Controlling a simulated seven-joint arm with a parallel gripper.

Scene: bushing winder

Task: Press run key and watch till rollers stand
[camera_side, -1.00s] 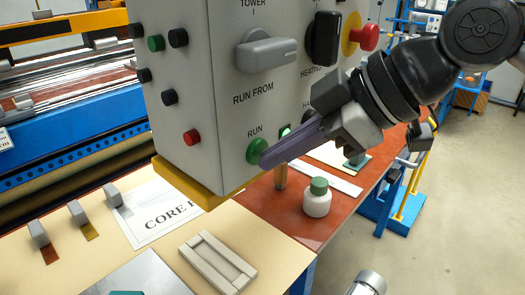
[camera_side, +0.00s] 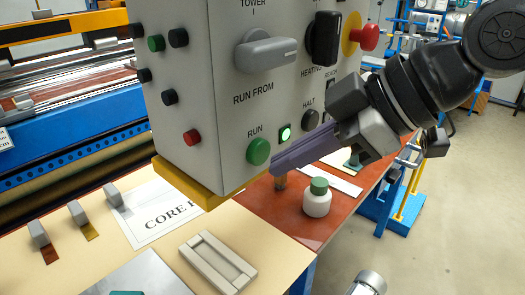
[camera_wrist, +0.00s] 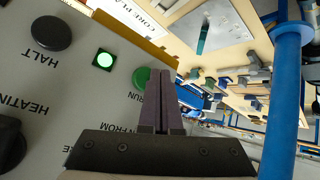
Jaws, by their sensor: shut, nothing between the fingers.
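The green RUN key (camera_side: 258,151) is on the lower face of the grey control box (camera_side: 215,100). Beside it a small square lamp (camera_side: 285,134) glows bright green; the lamp also glows in the wrist view (camera_wrist: 104,60). My gripper (camera_side: 274,170) is shut and empty, its fingertips just right of and below the RUN key, apart from it in the side view. In the wrist view the fingers (camera_wrist: 161,75) partly cover the RUN key (camera_wrist: 140,80). The rollers (camera_side: 70,80) are at the far left; I cannot tell whether they turn.
A black HALT key (camera_side: 308,118) and a red mushroom button (camera_side: 368,38) are on the same box. A white bottle with green cap (camera_side: 317,198) stands on the red-brown bench below. A slotted block (camera_side: 218,262) lies on the beige table. Open floor is at the right.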

